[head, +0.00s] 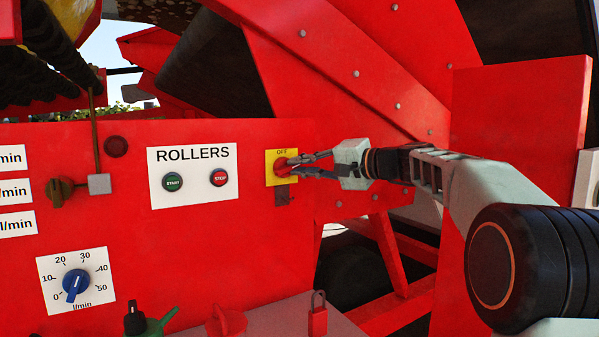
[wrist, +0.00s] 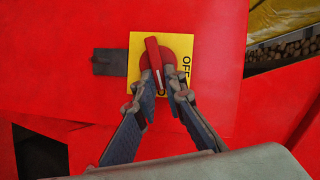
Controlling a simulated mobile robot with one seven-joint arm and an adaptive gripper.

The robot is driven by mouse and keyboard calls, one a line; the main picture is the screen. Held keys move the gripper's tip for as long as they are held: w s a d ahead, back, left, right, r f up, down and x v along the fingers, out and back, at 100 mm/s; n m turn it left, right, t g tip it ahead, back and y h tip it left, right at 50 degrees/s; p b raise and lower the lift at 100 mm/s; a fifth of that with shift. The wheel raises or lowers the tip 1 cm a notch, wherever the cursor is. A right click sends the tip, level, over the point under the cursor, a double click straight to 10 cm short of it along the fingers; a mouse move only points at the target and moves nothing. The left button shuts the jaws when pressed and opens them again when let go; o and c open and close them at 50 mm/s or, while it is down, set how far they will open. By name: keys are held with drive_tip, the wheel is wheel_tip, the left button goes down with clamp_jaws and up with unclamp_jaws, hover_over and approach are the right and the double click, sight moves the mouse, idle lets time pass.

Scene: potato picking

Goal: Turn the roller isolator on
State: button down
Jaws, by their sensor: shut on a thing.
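The roller isolator is a red rotary handle (wrist: 153,60) on a yellow plate (wrist: 178,43) fixed to the red panel. The word OFF shows at the plate's top in the head view and at its right side in the wrist view. In the head view, the red handle (head: 281,169) is partly hidden by my fingers. My gripper (head: 293,166) reaches it from the right. In the wrist view, the fingertips (wrist: 165,91) are shut on the near end of the handle, one on each side.
A white ROLLERS plate with green START (head: 173,182) and red STOP (head: 219,177) buttons is left of the isolator. A dark tab (head: 284,195) lies just below it. A blue dial (head: 76,284) is lower left. A red padlock (head: 318,315) is below.

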drive_tip(key=shift+d+f+m+t+y+b, duration=0.1)
drive_tip(key=shift+f+m+t+y+b, duration=0.15)
drive_tip(key=shift+m+b, duration=0.4)
drive_tip(key=shift+f+m+t+y+b, duration=0.15)
drive_tip(key=shift+f+m+y+b, duration=0.2)
drive_tip(key=shift+m, duration=0.4)
drive_tip(key=shift+r, duration=0.15)
drive_tip(key=c, duration=2)
unclamp_jaws()
drive_tip(key=v, duration=1.2)
